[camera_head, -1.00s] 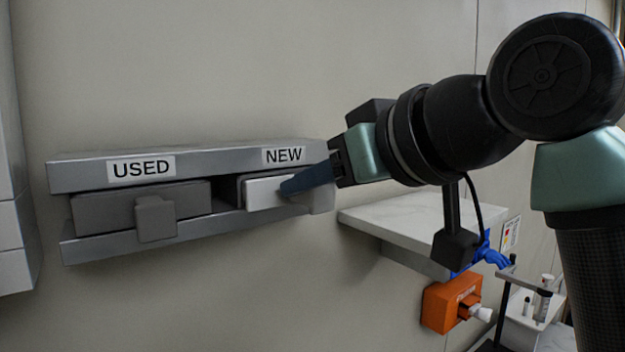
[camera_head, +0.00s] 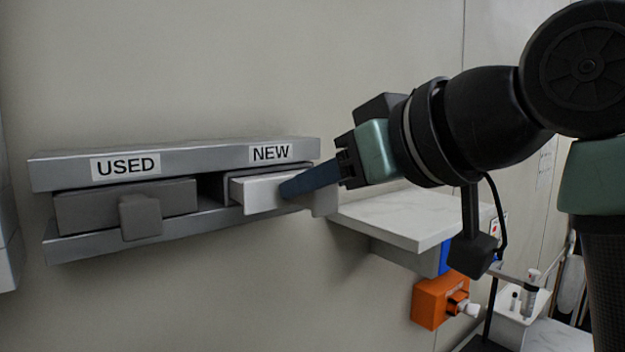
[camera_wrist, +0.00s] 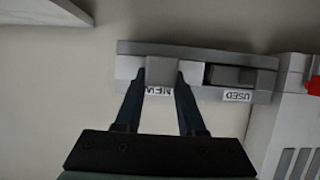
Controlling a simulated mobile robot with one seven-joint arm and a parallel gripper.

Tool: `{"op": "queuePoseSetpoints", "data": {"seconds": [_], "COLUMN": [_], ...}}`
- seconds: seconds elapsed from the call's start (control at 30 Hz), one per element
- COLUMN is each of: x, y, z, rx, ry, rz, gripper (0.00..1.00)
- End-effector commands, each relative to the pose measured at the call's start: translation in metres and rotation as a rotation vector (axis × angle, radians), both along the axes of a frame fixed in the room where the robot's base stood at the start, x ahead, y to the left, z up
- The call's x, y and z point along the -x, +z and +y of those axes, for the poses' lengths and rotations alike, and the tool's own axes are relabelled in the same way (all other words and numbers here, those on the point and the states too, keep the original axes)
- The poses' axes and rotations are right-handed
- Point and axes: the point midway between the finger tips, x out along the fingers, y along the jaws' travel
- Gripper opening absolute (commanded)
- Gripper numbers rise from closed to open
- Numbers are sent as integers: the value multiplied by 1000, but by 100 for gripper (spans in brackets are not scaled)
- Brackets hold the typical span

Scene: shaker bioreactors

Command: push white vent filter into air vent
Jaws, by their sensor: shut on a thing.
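My gripper (camera_head: 300,186) is shut on the handle (camera_head: 325,202) of the drawer (camera_head: 262,193) labelled NEW. The drawer has a white front part and is partly pulled out of the grey wall unit. In the wrist view, my two blue fingers (camera_wrist: 162,78) stand on either side of the grey handle (camera_wrist: 160,70), above the upside-down NEW label. The inside of the drawer is hidden. I cannot make out a vent filter for certain. An orange block (camera_head: 428,303) low on the right has a small white piece (camera_head: 469,309) at its end; I cannot tell what that piece is.
The closed grey USED drawer (camera_head: 85,208) is left of the NEW drawer. A white marbled shelf (camera_head: 405,218) juts from the wall below my gripper. A stand with small vials (camera_head: 530,295) is at lower right.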

Motion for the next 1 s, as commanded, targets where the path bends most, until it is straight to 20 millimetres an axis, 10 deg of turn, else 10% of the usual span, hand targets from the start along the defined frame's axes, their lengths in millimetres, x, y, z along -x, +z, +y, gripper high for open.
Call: {"op": "queuePoseSetpoints", "data": {"seconds": [1.0], "x": [17], "y": [0], "z": [-12], "rx": [-1], "ry": [0], "rz": [-1], "gripper": [0]}}
